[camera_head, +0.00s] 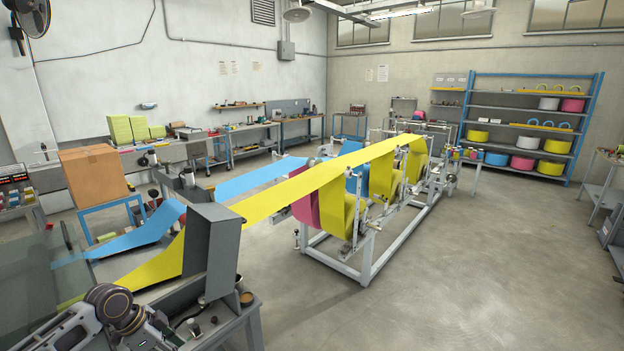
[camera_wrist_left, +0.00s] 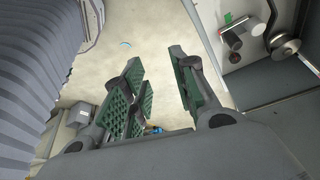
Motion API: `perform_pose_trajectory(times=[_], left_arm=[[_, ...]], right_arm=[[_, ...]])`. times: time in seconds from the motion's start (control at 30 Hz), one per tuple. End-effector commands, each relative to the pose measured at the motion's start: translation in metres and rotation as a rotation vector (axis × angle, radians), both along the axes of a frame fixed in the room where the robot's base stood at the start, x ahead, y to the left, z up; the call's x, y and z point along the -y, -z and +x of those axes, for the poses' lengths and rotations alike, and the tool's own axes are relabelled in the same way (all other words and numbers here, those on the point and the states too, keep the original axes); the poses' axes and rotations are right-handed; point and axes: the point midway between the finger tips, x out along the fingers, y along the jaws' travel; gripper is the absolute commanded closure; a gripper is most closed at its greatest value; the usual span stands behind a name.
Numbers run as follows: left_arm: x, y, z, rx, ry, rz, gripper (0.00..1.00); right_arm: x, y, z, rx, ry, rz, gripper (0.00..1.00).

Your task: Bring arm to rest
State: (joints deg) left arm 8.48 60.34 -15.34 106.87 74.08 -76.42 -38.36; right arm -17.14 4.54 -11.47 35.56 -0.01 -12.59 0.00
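My left arm (camera_head: 105,312) comes in at the bottom left of the head view, beside the grey machine. I cannot make out its gripper clearly there. In the left wrist view my left gripper (camera_wrist_left: 158,68) has its green-padded fingers apart. Nothing is between them, and pale floor shows through the gap. My right gripper is in neither view. A yellow web (camera_head: 300,186) and a blue web (camera_head: 260,178) run from the roll stand (camera_head: 365,268) down to the grey machine.
A grey upright housing (camera_head: 212,245) stands close to my left arm, with a glass panel (camera_head: 28,285) to its left. A cardboard box (camera_head: 92,175) sits on a blue stand behind. Open floor (camera_head: 480,270) lies to the right. A blue shelf rack (camera_head: 525,125) stands at the back wall.

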Motion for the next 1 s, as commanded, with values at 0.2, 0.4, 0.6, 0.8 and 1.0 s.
perform_pose_trajectory(times=[0.2, 0.4, 0.6, 0.8, 1.0], left_arm=[[0.018, 0.015, -0.011, -0.012, -0.002, 0.004, 0.72], [0.043, 0.035, -0.027, -0.024, -0.013, 0.010, 0.72], [0.077, 0.057, -0.051, -0.035, -0.046, 0.018, 0.72], [0.107, 0.071, -0.073, -0.035, -0.102, 0.022, 0.72], [0.130, 0.078, -0.094, -0.033, -0.180, 0.024, 0.72]], right_arm=[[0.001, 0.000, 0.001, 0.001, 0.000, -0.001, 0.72], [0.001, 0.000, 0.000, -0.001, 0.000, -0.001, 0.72], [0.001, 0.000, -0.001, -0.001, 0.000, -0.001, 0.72], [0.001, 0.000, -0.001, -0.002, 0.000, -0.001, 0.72], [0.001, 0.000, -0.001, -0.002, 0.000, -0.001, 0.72]])
